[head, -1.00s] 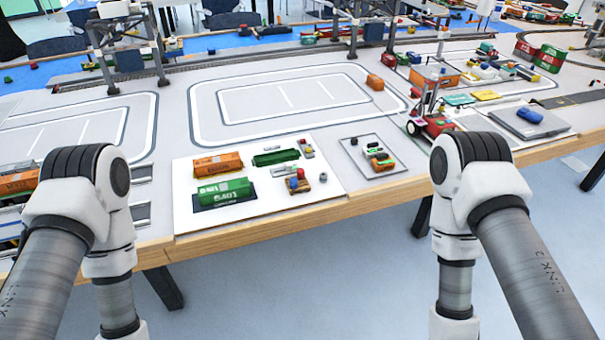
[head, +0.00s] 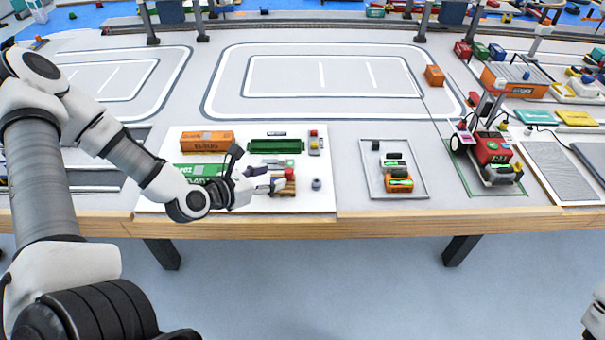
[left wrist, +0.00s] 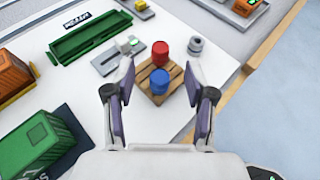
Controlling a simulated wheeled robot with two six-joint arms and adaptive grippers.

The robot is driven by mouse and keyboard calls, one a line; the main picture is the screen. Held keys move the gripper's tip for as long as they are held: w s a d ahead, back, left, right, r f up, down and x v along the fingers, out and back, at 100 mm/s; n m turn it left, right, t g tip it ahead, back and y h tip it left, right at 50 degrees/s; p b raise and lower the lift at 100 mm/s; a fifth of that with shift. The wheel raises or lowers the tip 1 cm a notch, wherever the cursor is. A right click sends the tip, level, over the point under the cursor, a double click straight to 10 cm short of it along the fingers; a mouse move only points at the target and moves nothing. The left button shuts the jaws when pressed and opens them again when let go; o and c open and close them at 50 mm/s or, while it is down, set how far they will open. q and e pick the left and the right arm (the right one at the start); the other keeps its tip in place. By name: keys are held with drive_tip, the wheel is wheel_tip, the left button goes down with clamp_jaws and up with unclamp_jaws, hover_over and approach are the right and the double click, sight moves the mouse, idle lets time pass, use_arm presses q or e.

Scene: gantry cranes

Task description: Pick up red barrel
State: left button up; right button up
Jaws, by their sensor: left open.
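The red barrel (left wrist: 161,50) stands upright on a small wooden pallet (left wrist: 176,75) in the left wrist view, just behind a blue barrel (left wrist: 160,80). In the head view the red barrel (head: 289,174) shows just right of my left gripper (head: 268,185). My left gripper (left wrist: 158,100) is open and empty, its two fingers on either side of the near part of the pallet. The blue barrel lies between the fingertips in the picture, and the red barrel a little beyond them. I cannot tell whether the fingers touch anything. My right gripper is not in view.
On the white board (head: 325,195) stand an orange container (head: 206,141), a green container (left wrist: 37,140), a green tray (head: 275,146) and a small grey weight (left wrist: 196,45). A framed plate (head: 375,186) lies to the right. The wooden table edge (head: 400,225) is close in front.

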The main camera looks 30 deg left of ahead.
sight(285, 173)
use_arm(q)
drive_tip(key=b+x, duration=0.1)
drive_tip(key=x, duration=0.5)
drive_tip(key=shift+d+f, duration=0.1)
drive_tip(key=shift+f, duration=0.15)
drive_tip(key=c, duration=1)
